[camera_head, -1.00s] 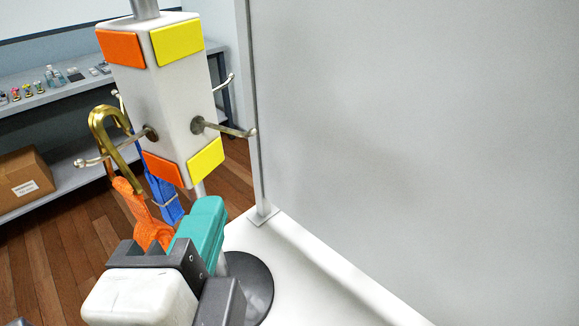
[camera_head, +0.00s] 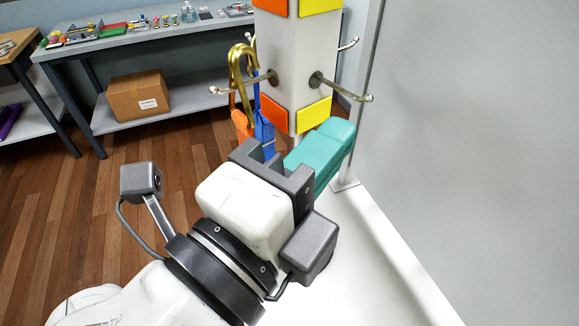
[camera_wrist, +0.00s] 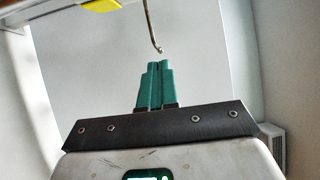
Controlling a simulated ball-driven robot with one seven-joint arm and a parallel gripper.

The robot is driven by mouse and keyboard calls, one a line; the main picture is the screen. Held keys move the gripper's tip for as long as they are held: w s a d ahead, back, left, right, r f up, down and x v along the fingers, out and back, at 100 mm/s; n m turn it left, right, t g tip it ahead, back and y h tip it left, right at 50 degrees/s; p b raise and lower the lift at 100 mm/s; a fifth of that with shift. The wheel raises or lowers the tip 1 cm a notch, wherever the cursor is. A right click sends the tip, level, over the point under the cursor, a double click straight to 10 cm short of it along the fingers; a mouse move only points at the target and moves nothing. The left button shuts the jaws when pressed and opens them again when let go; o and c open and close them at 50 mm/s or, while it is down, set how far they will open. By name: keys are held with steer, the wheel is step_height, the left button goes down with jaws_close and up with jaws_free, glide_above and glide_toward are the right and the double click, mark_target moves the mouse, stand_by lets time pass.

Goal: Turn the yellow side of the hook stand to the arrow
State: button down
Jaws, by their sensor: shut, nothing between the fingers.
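The white hook stand (camera_head: 293,58) rises at the top of the head view. Its orange side (camera_head: 274,113) faces left and its yellow side (camera_head: 313,117) faces right. A metal hook (camera_head: 342,90) sticks out from the yellow side. A brass hook with orange and blue straps (camera_head: 263,125) hangs on the orange side's hook. My gripper (camera_head: 335,135) has teal fingers that are shut and empty, just below and right of the stand's lower end. In the wrist view, the fingertips (camera_wrist: 158,66) are close below a hook's tip (camera_wrist: 158,48), with a yellow patch (camera_wrist: 101,5) at upper left. No arrow shows.
A large grey wall panel (camera_head: 480,150) stands close on the right with a metal post (camera_head: 365,90). A white base (camera_head: 370,270) lies below. A shelf with a cardboard box (camera_head: 139,95) is at the back left; the wooden floor is open there.

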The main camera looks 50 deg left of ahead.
steer(key=w, duration=0.1)
steer(key=w+p, duration=0.1)
steer(key=w, duration=0.2)
steer(key=shift+w+a+r, duration=0.2)
steer(key=shift+w+a, duration=0.05)
steer(key=shift+a, duration=0.15)
steer(key=shift+w, duration=0.1)
steer(key=w+a+n+g+y+p, duration=0.1)
steer(key=w+a+n+g+y, duration=0.2)
steer(key=w+n+g+y, duration=0.3)
steer(key=w+a+n+g+y+p, duration=0.2)
steer(key=w+a+n+g+y, duration=0.1)
steer(key=w+n+g+y, duration=0.3)
steer(key=shift+w+g+y, duration=0.5)
steer(key=shift+w+y, duration=0.9)
steer(key=shift+w, duration=0.25)
